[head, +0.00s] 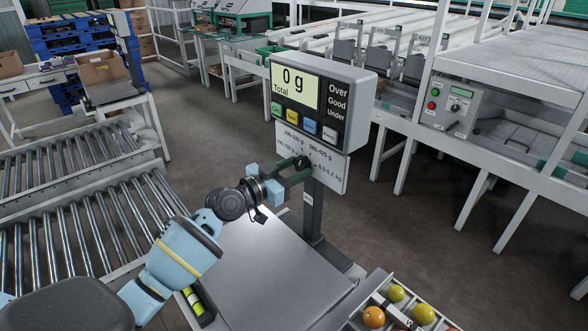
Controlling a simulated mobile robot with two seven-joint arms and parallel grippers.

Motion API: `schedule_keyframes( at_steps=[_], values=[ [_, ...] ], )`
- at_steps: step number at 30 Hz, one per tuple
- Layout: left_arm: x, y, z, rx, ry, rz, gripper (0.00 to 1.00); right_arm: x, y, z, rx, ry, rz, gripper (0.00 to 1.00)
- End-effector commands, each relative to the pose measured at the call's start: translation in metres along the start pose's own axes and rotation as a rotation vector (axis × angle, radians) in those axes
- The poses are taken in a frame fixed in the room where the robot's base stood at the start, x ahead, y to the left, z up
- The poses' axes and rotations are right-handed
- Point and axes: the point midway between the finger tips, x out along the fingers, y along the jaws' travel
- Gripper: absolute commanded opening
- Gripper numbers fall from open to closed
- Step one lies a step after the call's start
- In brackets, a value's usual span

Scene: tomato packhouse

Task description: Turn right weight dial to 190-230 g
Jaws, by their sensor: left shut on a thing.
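The weight dial (303,161) is a small dark knob on the white plate (333,172) under the scale's display head. The display (294,86) reads 0 g Total. My right gripper is not in view.
The scale's bare metal platform (270,270) lies below the arm. A tray (365,312) of tomatoes is at the bottom right. Roller conveyors (90,220) are at left. A grey control box (449,105) with buttons sits on the machine frame at right. Open floor lies between.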

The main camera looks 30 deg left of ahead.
Motion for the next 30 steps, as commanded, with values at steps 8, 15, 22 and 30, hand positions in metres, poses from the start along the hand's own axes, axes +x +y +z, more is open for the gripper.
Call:
schedule_keyframes(
  at_steps=[8,15,22,30],
  values=[
    [0.0,0.0,-0.001,-0.205,0.0,0.0,0.18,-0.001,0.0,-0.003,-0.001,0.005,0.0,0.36],
    [0.0,0.001,-0.001,-0.436,0.0,0.0,0.18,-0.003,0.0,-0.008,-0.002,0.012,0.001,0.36],
    [0.0,0.002,-0.001,-0.654,0.0,0.0,0.18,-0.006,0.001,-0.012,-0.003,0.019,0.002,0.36],
    [0.0,0.002,-0.002,-0.912,0.001,0.0,0.18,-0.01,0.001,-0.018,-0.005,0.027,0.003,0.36]
  ],
)
